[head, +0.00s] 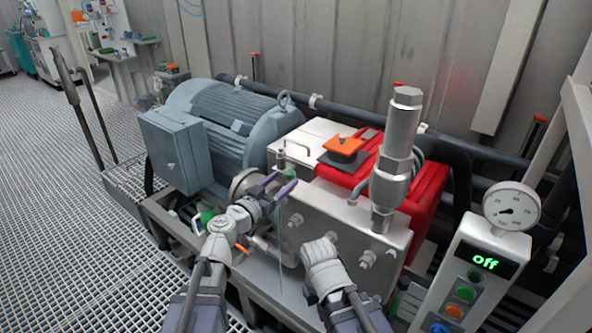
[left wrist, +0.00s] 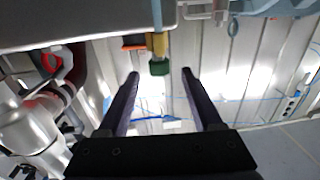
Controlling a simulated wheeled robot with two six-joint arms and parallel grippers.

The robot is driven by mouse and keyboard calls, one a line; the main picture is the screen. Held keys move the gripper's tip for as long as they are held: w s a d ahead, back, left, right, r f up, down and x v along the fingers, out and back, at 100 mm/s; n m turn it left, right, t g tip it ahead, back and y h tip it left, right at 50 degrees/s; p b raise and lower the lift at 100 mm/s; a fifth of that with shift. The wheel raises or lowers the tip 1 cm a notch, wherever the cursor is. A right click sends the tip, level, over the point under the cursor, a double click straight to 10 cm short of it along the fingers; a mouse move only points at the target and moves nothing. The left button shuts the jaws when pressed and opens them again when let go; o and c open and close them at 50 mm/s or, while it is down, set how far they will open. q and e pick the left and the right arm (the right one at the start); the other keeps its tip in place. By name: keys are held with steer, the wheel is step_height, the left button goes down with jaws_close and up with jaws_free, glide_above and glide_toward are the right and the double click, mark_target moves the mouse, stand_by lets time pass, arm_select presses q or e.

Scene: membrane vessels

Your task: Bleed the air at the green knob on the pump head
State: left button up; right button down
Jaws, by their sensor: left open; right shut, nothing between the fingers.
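The green knob (left wrist: 159,67) sits on a brass fitting in the left wrist view, between and beyond my two finger tips, apart from both. My left gripper (head: 280,187) is open and empty, at the left front edge of the silver pump head (head: 345,222). Its dark fingers also show in the left wrist view (left wrist: 160,75). My right wrist (head: 321,252) is low in front of the pump head; that gripper's fingers are hidden from the head view, and nothing shows held.
A grey motor (head: 225,125) stands left of the pump head, and a red housing (head: 430,195) behind it. A tall silver cylinder (head: 398,150) rises from the head. At right are a gauge (head: 511,207) and a panel reading "off" (head: 485,261). Grated floor (head: 60,220) is open at left.

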mark_target(294, 171)
arm_select(q)
steer(key=shift+x, duration=3.9)
steer(key=shift+c, duration=0.4)
jaws_close()
